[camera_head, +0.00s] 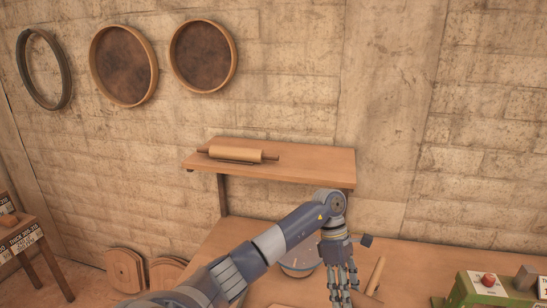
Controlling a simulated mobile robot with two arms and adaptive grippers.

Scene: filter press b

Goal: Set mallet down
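My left gripper (345,290) hangs fingers-down over the table, its arm reaching in from the lower left. Its fingers look spread, with nothing visible between them. A light wooden stick (376,274) stands out just right of the fingers, with a small gap between. It may be the mallet's handle; I see no clear mallet head. A small dark block (367,240) shows right of my wrist; I cannot tell what it belongs to. My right gripper is not in view.
The wooden table (418,263) has bare room right of the stick. A round disc (297,268) lies partly behind my arm. A green machine (490,292) stands at the lower right. A wall shelf (310,163) holds a rolling pin (236,154) above the table.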

